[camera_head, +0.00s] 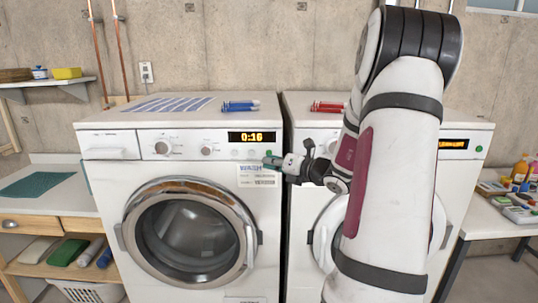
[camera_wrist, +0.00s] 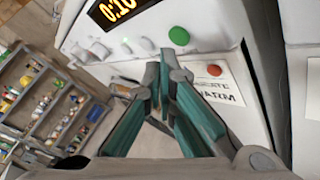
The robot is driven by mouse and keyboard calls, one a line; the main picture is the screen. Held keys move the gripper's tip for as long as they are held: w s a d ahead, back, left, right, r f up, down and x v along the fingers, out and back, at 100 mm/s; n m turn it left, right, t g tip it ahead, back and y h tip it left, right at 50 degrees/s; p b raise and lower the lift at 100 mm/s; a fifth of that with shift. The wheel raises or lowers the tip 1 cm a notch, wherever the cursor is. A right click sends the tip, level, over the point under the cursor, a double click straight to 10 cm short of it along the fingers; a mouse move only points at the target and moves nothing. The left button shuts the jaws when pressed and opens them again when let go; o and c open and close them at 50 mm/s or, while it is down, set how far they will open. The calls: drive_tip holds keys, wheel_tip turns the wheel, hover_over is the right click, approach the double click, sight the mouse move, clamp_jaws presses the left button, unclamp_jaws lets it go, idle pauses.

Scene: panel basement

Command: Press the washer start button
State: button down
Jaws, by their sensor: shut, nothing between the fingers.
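The left washer (camera_head: 105,175) is a white front loader with a lit display (camera_head: 251,137) reading 0:16. My gripper (camera_head: 271,161) is in front of its control panel's right end, below the display. In the wrist view my gripper (camera_wrist: 165,62) is shut and empty, with its teal-padded fingertips together. A round green button (camera_wrist: 179,36) sits just above and right of the fingertips. Small pale buttons (camera_wrist: 146,44) lie left of the tips. I cannot tell whether the tips touch the panel.
A second white machine (camera_head: 300,150) with its own display (camera_head: 453,144) and green button (camera_head: 479,149) stands close on the right, partly hidden by my arm. Blue clips (camera_head: 240,105) and red clips (camera_head: 328,106) lie on top. A side table (camera_head: 500,222) with bottles stands at far right.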

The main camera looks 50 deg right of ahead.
idle(0.4)
drive_tip(key=shift+w+d, duration=0.3)
